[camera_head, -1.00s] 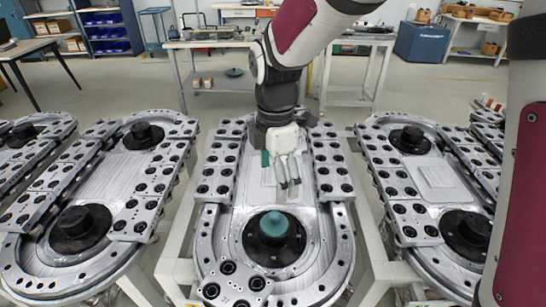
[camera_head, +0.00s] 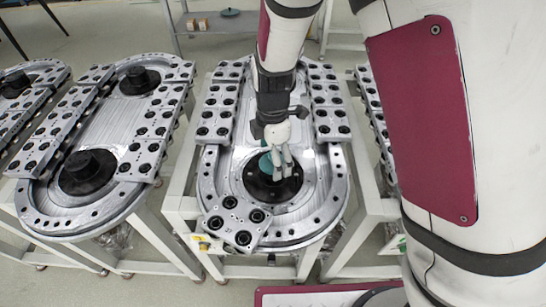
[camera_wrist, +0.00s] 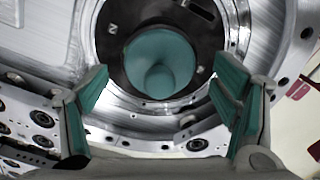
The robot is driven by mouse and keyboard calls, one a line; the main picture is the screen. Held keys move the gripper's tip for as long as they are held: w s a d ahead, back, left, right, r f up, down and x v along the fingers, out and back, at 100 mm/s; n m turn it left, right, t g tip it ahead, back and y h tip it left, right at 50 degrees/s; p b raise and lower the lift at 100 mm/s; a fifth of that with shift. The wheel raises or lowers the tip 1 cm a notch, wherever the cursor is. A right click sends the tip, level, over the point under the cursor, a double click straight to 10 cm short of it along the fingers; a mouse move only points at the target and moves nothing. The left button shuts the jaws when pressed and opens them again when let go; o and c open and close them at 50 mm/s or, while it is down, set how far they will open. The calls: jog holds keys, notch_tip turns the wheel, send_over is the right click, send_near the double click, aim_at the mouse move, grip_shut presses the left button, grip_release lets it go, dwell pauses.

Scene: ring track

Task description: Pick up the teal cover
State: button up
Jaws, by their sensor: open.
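The teal cover (camera_head: 265,164) sits on the black hub (camera_head: 259,186) at the near end of the middle ring track; my gripper partly hides it in the head view. In the wrist view the cover (camera_wrist: 160,52) is a round teal dome with a small knob, ringed by the black hub. My gripper (camera_head: 283,174) is above and beside the cover in the head view. In the wrist view its teal-padded fingers (camera_wrist: 163,88) are spread wide, one at left and one at right, with nothing between them. The fingers appear apart from the cover.
A loose plate with black holes (camera_head: 236,221) lies across the track's near left edge. Rows of perforated blocks (camera_head: 217,101) line both sides. A neighbouring track (camera_head: 112,147) stands at left. A teal item (camera_head: 230,12) lies on a shelf behind.

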jog(key=shift+f, duration=0.15)
jog(key=c, duration=1.2)
jog(key=shift+r, duration=0.2)
